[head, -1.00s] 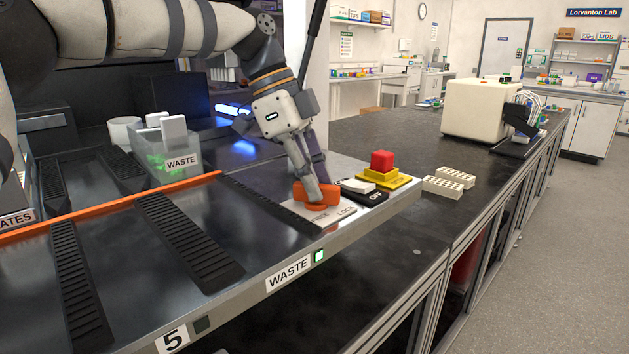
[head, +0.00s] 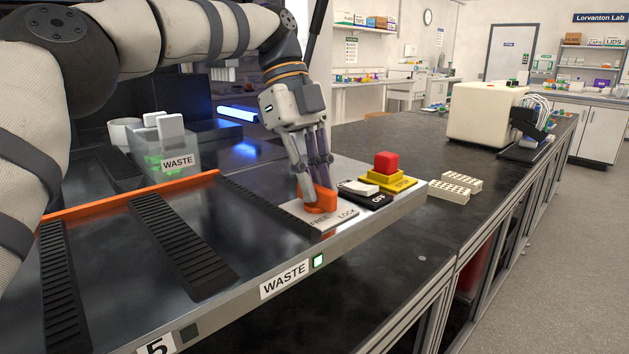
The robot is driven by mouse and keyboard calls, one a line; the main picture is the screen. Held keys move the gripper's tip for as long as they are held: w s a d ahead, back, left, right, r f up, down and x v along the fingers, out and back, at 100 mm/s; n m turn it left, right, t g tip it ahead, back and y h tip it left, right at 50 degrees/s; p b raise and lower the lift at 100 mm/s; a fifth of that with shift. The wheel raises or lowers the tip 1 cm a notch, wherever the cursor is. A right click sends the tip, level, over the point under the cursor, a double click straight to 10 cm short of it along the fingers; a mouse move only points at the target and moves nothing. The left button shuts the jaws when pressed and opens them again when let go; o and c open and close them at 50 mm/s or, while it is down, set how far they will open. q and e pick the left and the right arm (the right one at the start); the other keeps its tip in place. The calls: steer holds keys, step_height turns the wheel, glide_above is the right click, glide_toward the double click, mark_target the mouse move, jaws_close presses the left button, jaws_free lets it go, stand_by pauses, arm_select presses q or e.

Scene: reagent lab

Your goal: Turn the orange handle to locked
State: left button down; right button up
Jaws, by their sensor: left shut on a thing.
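The orange handle (head: 321,203) sits on a pale plate (head: 340,225) near the right end of the metal deck. The plate reads FREE at the left and LOCK at the right. My left gripper (head: 316,186) comes down from above and is shut on the handle. Its fingers cover part of the handle, so I cannot tell exactly which word it points to. My right gripper is not in view.
Right of the plate are a black OFF switch (head: 365,194) and a red stop button (head: 386,162) on a yellow base. A clear WASTE bin (head: 178,163) stands at the back left. Two white blocks (head: 449,192) lie on the dark bench. The bench beyond is mostly clear.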

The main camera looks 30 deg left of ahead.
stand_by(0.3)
arm_select(q)
steer(key=c, duration=1.6)
jaws_free()
